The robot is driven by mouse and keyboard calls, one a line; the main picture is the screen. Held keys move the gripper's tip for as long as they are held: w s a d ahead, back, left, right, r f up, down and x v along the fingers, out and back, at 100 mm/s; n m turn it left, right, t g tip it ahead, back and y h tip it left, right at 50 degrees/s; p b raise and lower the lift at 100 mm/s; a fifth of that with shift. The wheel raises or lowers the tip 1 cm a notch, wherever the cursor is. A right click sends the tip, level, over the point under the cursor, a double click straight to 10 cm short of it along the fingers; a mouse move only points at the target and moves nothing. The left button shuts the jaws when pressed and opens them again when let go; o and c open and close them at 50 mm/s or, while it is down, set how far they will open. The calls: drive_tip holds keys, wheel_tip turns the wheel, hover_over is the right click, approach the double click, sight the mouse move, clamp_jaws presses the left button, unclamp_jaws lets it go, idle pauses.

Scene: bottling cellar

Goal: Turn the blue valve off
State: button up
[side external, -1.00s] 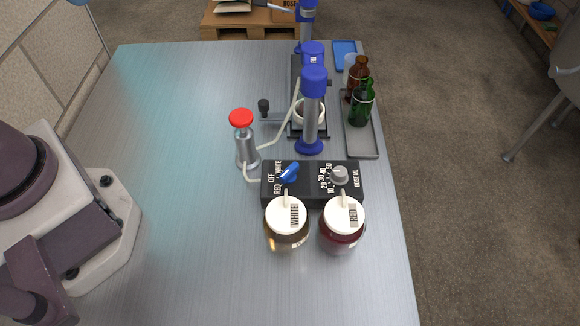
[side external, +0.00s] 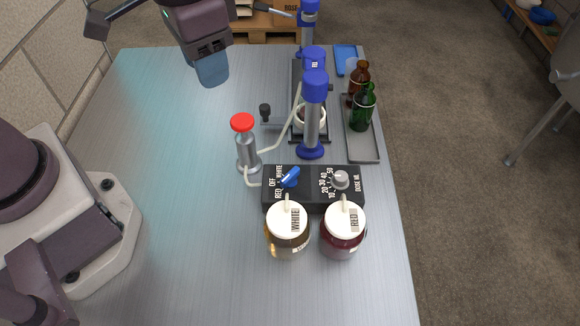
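The blue valve (side external: 289,177) is a small lever knob on the left of a black control box (side external: 315,198). Its lever lies diagonally, lower left to upper right. The labels OFF, RED and WHITE stand around its left side; I cannot tell which one it points at. My gripper (side external: 212,70) hangs over the far left part of the table, well behind and left of the valve and apart from it. Its pale blue fingertip area shows as one block, so its opening is hidden. Nothing is visibly held.
A grey dose knob (side external: 340,180) sits on the box's right. WHITE (side external: 288,232) and RED (side external: 342,232) jars stand in front. A red-topped cylinder (side external: 246,145) and blue-capped column (side external: 313,115) stand behind. Bottles stand on a grey tray (side external: 367,148). The table's left (side external: 180,180) is clear.

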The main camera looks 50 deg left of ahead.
drive_tip(key=g, duration=0.1)
hover_over(290, 174)
drive_tip(key=s+a, duration=0.2)
drive_tip(key=s, duration=0.1)
wheel_tip(290, 174, down, 7)
drive_tip(key=w+d+n, duration=0.2)
drive_tip(key=w+n, duration=0.1)
wheel_tip(290, 174, down, 13)
drive_tip(key=shift+f, duration=0.2)
clamp_jaws()
